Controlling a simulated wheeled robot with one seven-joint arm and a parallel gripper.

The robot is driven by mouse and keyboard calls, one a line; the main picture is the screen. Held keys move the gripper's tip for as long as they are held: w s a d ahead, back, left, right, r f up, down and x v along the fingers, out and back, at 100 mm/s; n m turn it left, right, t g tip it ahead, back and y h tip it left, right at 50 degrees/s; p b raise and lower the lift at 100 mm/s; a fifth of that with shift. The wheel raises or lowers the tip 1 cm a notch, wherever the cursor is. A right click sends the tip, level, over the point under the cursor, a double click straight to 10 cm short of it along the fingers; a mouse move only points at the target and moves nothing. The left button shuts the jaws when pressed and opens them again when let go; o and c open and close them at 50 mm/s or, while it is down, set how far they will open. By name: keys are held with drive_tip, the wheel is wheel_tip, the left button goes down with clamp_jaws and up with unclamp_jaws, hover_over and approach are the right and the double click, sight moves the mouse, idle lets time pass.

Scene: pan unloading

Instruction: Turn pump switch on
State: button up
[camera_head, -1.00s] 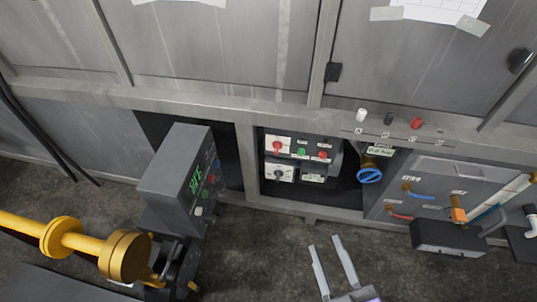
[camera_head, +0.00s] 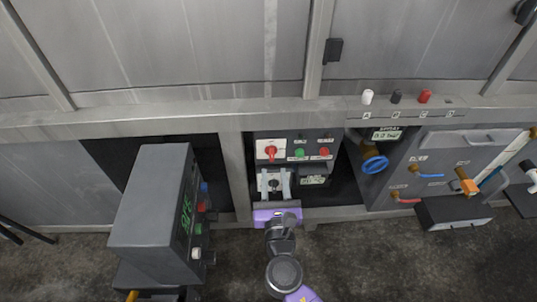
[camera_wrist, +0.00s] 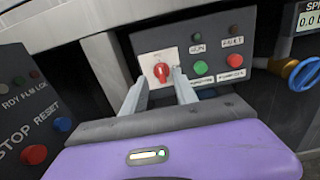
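The control panel (camera_head: 310,143) carries a red rotary switch (camera_head: 270,151) on a white plate. In the wrist view, the red switch (camera_wrist: 161,71) shows just beyond and between the open fingertips of my gripper (camera_wrist: 158,88). The lower switch does not show there. The labels are too small to tell which one is the pump switch.
A green button (camera_head: 299,153) and a red button (camera_head: 324,153) sit right of the red switch. A blue valve wheel (camera_head: 375,165) is further right. A grey control box (camera_head: 153,205) with STOP and RESET buttons stands close on the left.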

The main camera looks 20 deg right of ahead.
sight(272, 155)
drive_tip(key=b+x, duration=0.1)
drive_tip(key=x, duration=0.6)
drive_tip(key=shift+w, duration=0.3)
clamp_jaws()
